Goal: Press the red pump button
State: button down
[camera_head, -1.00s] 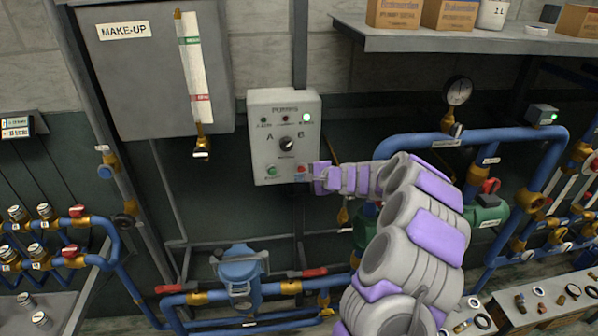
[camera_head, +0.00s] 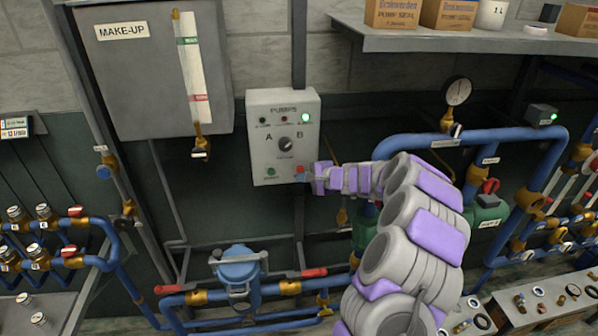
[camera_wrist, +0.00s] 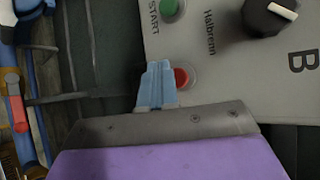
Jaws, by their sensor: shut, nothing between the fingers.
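The grey pump panel (camera_head: 264,150) hangs on the wall with indicator lamps along its top. The top right lamp is lit green. The red pump button (camera_head: 300,169) is at its lower right, and it shows in the wrist view (camera_wrist: 181,77) partly covered by my fingers. My gripper (camera_head: 310,172) is at the panel's right edge beside the red button. In the wrist view my gripper (camera_wrist: 160,68) is shut and empty, its blue fingertips overlapping the button's left side. I cannot tell whether they touch it. A green start button (camera_wrist: 170,7) and a black selector knob (camera_head: 286,144) are also on the panel.
A grey make-up tank (camera_head: 150,80) hangs left of the panel. Blue pipes (camera_head: 480,136) and a gauge (camera_head: 458,91) stand to the right, below a shelf (camera_head: 450,40) with boxes. A blue strainer (camera_head: 238,270) with red-handled valves is below.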

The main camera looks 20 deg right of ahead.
jog(key=shift+w+d+p, duration=0.35)
jog(key=shift+d, duration=0.2)
jog(key=shift+d, duration=0.1)
